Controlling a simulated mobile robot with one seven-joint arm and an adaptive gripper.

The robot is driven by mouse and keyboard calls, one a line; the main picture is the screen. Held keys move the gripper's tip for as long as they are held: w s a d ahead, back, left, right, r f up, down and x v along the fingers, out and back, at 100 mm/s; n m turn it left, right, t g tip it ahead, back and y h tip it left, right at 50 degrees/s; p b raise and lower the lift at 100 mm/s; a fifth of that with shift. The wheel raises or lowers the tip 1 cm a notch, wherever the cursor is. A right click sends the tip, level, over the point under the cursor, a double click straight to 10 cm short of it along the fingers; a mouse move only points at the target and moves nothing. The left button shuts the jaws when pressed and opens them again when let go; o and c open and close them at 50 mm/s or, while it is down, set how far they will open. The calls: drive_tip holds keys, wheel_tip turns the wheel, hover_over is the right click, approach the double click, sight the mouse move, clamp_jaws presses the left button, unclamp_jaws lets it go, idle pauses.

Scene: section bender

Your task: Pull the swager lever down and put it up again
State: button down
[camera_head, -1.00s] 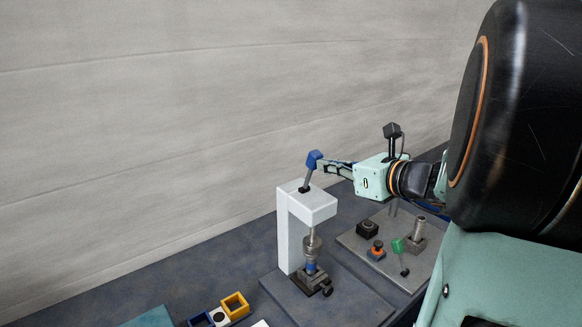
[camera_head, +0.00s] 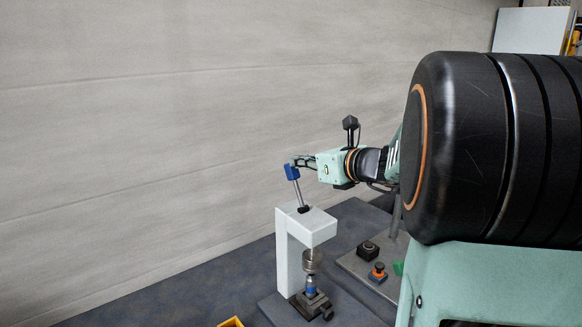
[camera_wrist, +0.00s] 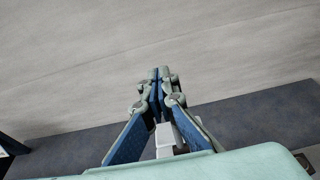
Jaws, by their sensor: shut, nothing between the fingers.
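The swager is a white C-shaped press (camera_head: 312,226) in the head view, with a steel ram and a blue die part below its top arm. Its lever (camera_head: 296,188) is a grey rod with a blue knob (camera_head: 292,172). The lever rises from the top of the press and leans to the left. My gripper (camera_head: 293,160) is shut and empty, its fingertips at the top of the knob. I cannot tell whether they touch. In the wrist view the shut fingers (camera_wrist: 160,73) meet ahead, and the white press (camera_wrist: 165,140) shows between them. The knob is not distinguishable there.
To the right of the press stands a grey plate (camera_head: 352,264) with a black block (camera_head: 368,250), an orange-topped button (camera_head: 378,271) and a green part (camera_head: 398,268). A yellow block (camera_head: 231,322) is at the bottom edge. The wall (camera_head: 150,130) is behind.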

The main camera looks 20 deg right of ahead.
drive_tip(key=shift+w+a, duration=0.2)
drive_tip(key=shift+w, duration=0.15)
idle(0.4)
drive_tip(key=shift+r, duration=0.1)
